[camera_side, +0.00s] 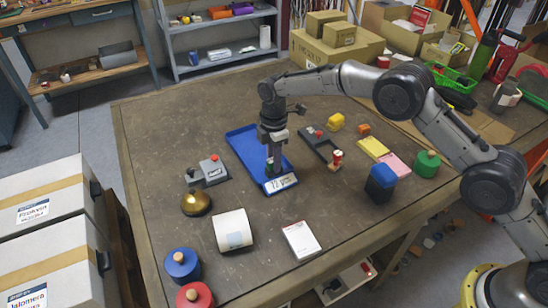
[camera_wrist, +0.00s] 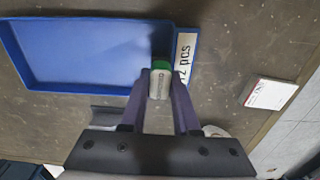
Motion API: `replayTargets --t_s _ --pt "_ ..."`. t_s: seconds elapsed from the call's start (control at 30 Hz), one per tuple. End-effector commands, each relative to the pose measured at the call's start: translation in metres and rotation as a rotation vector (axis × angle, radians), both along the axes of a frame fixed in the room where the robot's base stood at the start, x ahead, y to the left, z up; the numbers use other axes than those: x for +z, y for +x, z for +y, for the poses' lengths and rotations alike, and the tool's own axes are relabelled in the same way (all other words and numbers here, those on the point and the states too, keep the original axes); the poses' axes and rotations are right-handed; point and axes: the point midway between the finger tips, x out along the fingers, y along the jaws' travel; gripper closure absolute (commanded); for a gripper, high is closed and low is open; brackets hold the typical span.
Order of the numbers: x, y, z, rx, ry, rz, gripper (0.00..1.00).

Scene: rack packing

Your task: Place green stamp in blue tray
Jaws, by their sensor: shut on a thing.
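The green stamp (camera_wrist: 160,82), pale with a green end, is held between the fingertips of my gripper (camera_wrist: 160,75) in the wrist view. The blue tray (camera_wrist: 75,78) lies flat and looks empty; the stamp overlaps its edge near the white label (camera_wrist: 186,55). In the side view, my gripper (camera_side: 272,168) points down at the near end of the blue tray (camera_side: 243,142), just behind its label (camera_side: 281,184). The stamp is small and mostly hidden there. I cannot tell whether it touches the tray floor.
A grey stapler-like device (camera_side: 208,171), a brass dome (camera_side: 196,203) and a white roll (camera_side: 233,230) stand left of the tray. A dark holder (camera_side: 318,145) with small items lies right of it. A white box (camera_side: 301,240) lies in front, with bare table around it.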

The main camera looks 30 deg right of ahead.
Motion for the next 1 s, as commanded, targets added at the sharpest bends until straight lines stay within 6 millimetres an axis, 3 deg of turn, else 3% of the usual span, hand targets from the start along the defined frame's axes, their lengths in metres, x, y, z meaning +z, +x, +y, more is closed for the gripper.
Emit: replayTargets --t_s 0.03,0.2,0.57,0.77,1.0 --pt "0.0 0.0 0.0 0.0 0.0 0.0 0.69" --pt "0.0 0.0 0.0 0.0 0.0 0.0 0.41" --pt "0.005 0.0 0.0 0.0 0.0 -0.001 0.41" --pt "0.034 0.001 0.0 0.0 0.002 -0.004 0.41" --pt "0.087 0.001 0.001 0.0 0.002 -0.005 0.41"
